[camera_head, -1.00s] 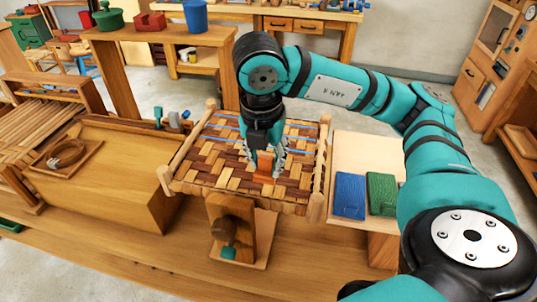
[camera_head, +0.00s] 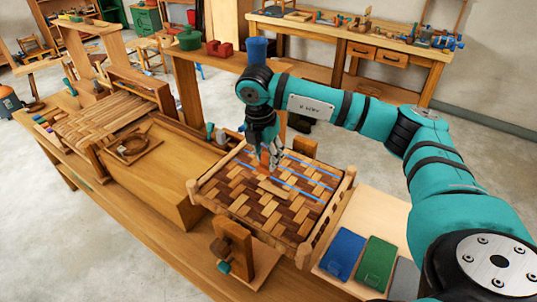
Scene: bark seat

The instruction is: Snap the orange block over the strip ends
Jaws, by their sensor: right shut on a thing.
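The woven seat (camera_head: 262,204) lies in its wooden frame in the middle of the view, a weave of light and dark brown strips. Blue lines (camera_head: 303,187) run across its far part. My right gripper (camera_head: 269,163) is over the far left part of the seat, pointing down. It is shut on the orange block (camera_head: 265,158), which shows as a small orange patch between the fingers. The fingers hide most of the block and the weave behind it. I cannot tell whether the block touches the seat or the strip ends. My left gripper is out of view.
A blue block (camera_head: 343,254) and a green block (camera_head: 377,262) lie on a pale board right of the seat. A wooden clamp (camera_head: 231,245) stands at the seat's near side. A ring-shaped coil (camera_head: 133,147) rests on a small board at left. Red and green items stand on the shelf behind.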

